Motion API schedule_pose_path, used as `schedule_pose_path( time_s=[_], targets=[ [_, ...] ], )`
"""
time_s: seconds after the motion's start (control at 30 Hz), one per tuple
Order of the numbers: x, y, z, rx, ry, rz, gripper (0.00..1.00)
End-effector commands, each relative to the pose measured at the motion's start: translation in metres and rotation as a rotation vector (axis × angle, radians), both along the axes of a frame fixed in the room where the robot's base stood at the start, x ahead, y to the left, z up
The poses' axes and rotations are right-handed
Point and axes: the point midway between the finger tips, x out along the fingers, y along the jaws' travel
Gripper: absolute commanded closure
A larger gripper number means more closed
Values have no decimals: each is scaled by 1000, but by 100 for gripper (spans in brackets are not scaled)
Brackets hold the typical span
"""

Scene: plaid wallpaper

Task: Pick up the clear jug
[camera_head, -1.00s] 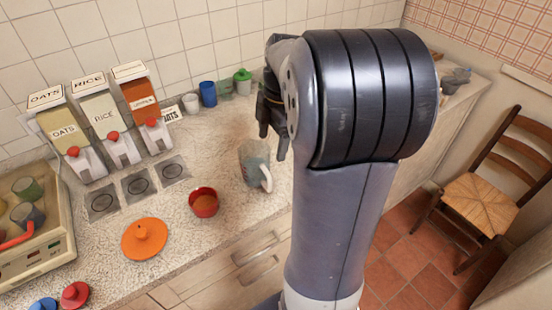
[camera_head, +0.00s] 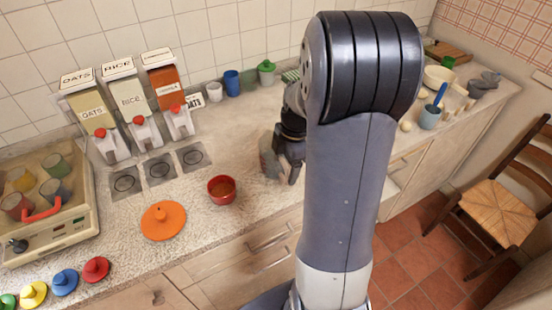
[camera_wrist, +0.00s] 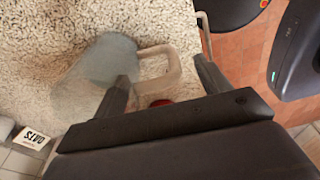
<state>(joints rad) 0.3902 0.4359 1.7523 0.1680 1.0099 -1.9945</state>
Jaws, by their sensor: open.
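The clear jug (camera_head: 267,160) stands on the speckled counter, partly hidden behind my gripper (camera_head: 283,178) in the head view. In the wrist view the jug (camera_wrist: 92,78) lies at the left, with its pale handle (camera_wrist: 172,66) toward the right. My gripper is open and low at the jug. In the wrist view the two fingers (camera_wrist: 162,74) appear on either side of the handle, one overlapping the jug's body. I cannot tell whether they touch it.
A red bowl (camera_head: 222,190) and an orange lid (camera_head: 163,221) lie left of the jug. Dispensers (camera_head: 130,105) stand at the wall, with cups (camera_head: 232,83) beside them. A wooden chair (camera_head: 495,205) stands right, on the tiled floor.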

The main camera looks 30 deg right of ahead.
Motion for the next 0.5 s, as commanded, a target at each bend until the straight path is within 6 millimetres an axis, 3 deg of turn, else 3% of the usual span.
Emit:
schedule_pose_path(
  time_s=[0.2, 0.5],
  targets=[
    [0, 0, 0, 0, -1, 0, 30],
    [0, 0, 0, -1, -1, 0, 54]
  ],
)
